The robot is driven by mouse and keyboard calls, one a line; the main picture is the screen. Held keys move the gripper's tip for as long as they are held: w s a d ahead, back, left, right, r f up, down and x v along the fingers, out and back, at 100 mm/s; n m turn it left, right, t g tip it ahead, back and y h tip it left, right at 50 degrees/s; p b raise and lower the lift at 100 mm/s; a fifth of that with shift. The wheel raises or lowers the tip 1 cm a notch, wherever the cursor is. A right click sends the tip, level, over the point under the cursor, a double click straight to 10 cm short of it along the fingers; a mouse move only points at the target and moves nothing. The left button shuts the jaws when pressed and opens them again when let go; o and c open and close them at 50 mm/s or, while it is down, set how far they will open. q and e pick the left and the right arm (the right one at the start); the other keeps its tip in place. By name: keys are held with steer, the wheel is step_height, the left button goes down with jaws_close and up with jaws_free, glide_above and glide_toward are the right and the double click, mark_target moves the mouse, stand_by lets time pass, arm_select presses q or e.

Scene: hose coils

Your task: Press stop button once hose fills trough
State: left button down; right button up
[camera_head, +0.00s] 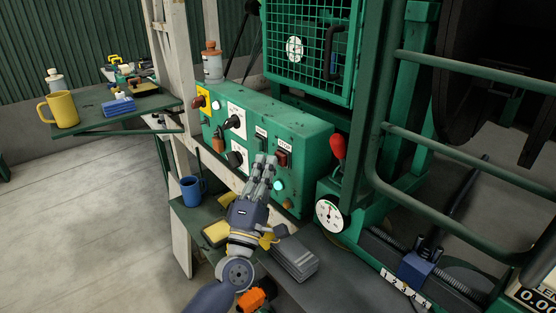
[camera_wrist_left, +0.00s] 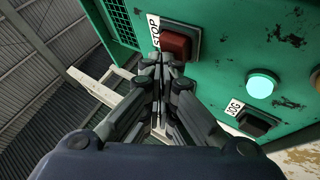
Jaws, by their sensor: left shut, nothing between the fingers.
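The red stop button (camera_head: 283,158) is on the front of a green control box (camera_head: 315,140), under a STOP label. In the left wrist view the button (camera_wrist_left: 178,42) is just beyond my fingertips. My left gripper (camera_head: 266,166) is shut and empty, its fingers pointing up at the box just left of and below the button. In the wrist view the fingertips (camera_wrist_left: 168,62) overlap the button's lower left edge; I cannot tell whether they touch it. I can make out neither a trough nor water flowing from a hose. My right gripper is not in view.
A lit round lamp (camera_head: 278,185) and a JOG button (camera_wrist_left: 257,121) are near the stop button. A red-knobbed lever (camera_head: 338,147) and a dial gauge (camera_head: 330,214) stand right of the box. A blue mug (camera_head: 191,189) is on the lower shelf, left of my arm.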

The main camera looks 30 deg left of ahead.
arm_select(q)
steer(key=shift+w+d, duration=0.2)
steer(key=shift+w, duration=0.25)
stand_by(0.6)
steer(key=shift+s, duration=0.1)
steer(key=shift+s+a, duration=0.2)
steer(key=shift+s, duration=0.25)
steer(key=shift+s+a, duration=0.2)
steer(key=shift+s, duration=0.25)
steer(key=s, duration=0.1)
steer(key=s+a, duration=0.1)
steer(key=s, duration=0.1)
steer(key=s+a, duration=0.1)
steer(key=shift+s, duration=0.3)
